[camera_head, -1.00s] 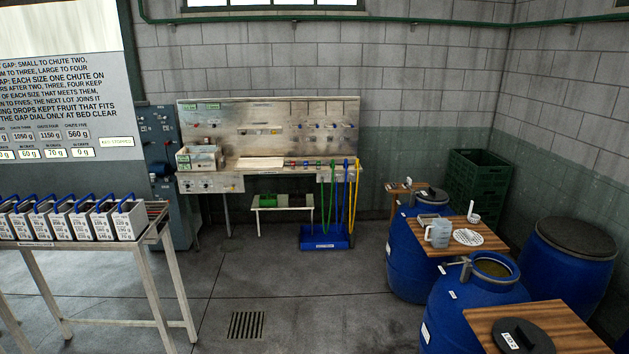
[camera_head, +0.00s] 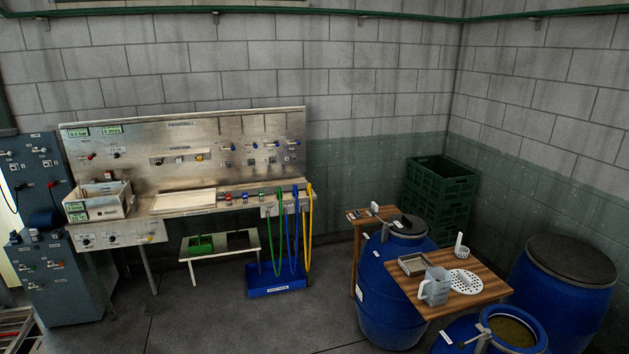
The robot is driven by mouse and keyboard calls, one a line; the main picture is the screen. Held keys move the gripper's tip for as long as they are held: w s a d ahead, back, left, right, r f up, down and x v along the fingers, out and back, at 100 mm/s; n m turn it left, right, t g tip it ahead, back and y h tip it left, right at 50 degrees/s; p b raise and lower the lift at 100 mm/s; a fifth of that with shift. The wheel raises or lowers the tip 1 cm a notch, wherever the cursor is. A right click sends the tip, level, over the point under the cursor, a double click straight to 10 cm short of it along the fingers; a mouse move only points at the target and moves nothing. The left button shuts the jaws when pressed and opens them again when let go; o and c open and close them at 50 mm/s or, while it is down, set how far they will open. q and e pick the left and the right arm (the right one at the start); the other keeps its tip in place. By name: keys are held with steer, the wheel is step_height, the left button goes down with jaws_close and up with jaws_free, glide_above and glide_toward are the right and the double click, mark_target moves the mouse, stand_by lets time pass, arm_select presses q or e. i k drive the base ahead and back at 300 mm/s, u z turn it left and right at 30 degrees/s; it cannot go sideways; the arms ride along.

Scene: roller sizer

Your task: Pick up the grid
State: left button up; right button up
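A round white plate full of holes (camera_head: 466,282), which looks like the grid, lies flat on a small wooden table (camera_head: 455,303) at the lower right. A grey jug (camera_head: 435,287) stands just left of it on the same table. A shallow grey metal tray (camera_head: 413,264) lies behind the jug. A small white cup-like piece with an upright handle (camera_head: 461,250) stands behind the plate. Neither of my grippers is in view, and nothing touches the plate.
Blue barrels stand around the table: a lidded one behind left (camera_head: 394,292), an open one in front (camera_head: 512,333), and a lidded one at right (camera_head: 563,290). Green crates (camera_head: 440,195) fill the corner. A steel bench (camera_head: 190,200) with hoses stands left. Grey floor (camera_head: 225,320) is clear.

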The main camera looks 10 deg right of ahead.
mark_target(465, 282)
steer(key=z, duration=0.55)
steer(key=i, duration=2.1)
steer(key=z, duration=0.6)
